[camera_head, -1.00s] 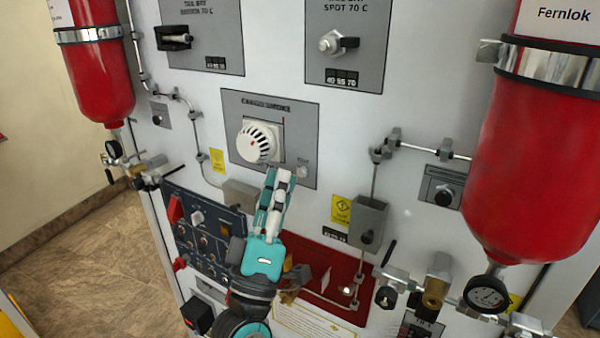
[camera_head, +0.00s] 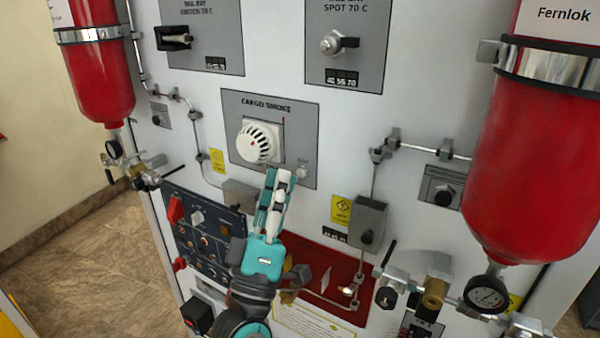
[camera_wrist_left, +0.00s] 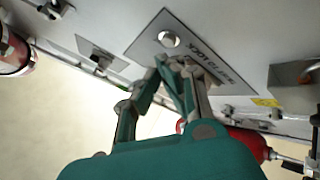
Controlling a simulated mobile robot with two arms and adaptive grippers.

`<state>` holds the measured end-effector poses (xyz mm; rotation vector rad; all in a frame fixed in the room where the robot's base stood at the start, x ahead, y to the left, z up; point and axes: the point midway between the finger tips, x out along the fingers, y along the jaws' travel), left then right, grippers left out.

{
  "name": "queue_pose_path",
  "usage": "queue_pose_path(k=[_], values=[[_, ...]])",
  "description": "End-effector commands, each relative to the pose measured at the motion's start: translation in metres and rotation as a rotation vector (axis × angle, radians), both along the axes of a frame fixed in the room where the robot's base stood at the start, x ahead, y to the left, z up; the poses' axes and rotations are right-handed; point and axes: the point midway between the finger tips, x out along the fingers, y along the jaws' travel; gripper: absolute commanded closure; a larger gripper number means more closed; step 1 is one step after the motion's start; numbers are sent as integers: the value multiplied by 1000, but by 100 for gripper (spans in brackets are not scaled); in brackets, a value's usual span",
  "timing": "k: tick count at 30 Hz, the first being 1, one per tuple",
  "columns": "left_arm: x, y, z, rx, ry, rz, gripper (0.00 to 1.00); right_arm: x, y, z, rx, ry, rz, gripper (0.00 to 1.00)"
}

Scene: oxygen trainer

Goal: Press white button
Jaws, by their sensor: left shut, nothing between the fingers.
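A small round pale button (camera_head: 302,171) sits at the lower right of the grey "CARGO SMOKE" panel (camera_head: 237,104). My left gripper (camera_head: 279,174) is shut and empty, pointing up, with its fingertips just left of that button and below the white smoke detector (camera_head: 257,143). I cannot tell whether the tips touch the panel. In the left wrist view, my shut left gripper (camera_wrist_left: 178,68) is just below a round pale knob (camera_wrist_left: 168,39) on a grey plate; I cannot tell if this is the same button. My right gripper is not in view.
A red cylinder (camera_head: 535,140) stands at right and another (camera_head: 98,75) at left, with gauges and valves below. A grey box (camera_head: 368,222) juts from the white wall right of my gripper. A dark switch panel (camera_head: 205,240) is at lower left.

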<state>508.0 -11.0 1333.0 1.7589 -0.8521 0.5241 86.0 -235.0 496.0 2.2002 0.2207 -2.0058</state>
Motion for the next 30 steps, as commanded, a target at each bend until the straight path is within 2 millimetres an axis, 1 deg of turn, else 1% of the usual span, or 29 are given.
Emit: queue_pose_path(k=[8,30], values=[[6,-5,0,0,0,0,100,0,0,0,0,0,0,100],[10,-7,1,-1,-1,0,100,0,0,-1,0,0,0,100]])
